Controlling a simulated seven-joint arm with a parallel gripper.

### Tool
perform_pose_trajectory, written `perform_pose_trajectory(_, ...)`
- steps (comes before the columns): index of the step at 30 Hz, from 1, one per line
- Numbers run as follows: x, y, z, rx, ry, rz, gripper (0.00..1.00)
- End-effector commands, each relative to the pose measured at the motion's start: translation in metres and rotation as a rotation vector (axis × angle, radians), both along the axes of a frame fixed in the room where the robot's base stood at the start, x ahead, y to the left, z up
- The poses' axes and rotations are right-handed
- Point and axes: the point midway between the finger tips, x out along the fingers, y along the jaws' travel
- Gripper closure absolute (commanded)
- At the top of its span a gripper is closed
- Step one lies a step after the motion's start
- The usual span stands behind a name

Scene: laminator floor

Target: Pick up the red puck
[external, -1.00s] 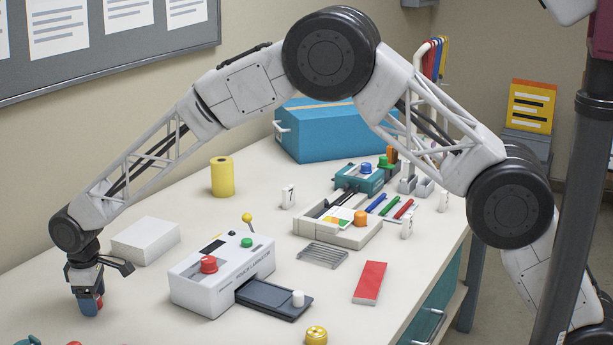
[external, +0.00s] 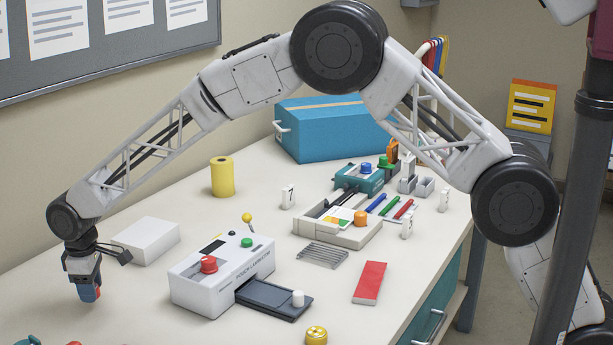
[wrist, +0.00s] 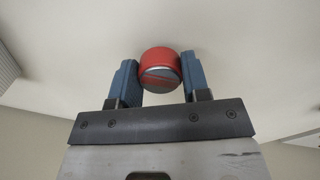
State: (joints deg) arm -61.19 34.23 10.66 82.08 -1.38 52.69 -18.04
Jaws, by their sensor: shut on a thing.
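My gripper (external: 90,291) is at the left end of the table in the external view, with its blue fingers pointing down. The puck has a red rim and a greyish face with red marks. The fingers appear a little above the tabletop, but the gap is hard to judge.
A white block (external: 146,240) lies close to the right of my gripper. The white pouch laminator (external: 222,280) with a red knob stands further right, and a yellow roll (external: 222,177) stands behind. Red and green things are cut off at the bottom edge.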

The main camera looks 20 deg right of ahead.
Motion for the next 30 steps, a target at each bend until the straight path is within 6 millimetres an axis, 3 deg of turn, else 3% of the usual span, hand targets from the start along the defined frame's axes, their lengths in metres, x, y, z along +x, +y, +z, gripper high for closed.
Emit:
perform_pose_trajectory(1,0.000,0.000,0.009,0.002,-0.001,0.000,0.80)
perform_pose_trajectory(30,-0.065,-0.112,0.021,0.001,0.000,0.000,0.80)
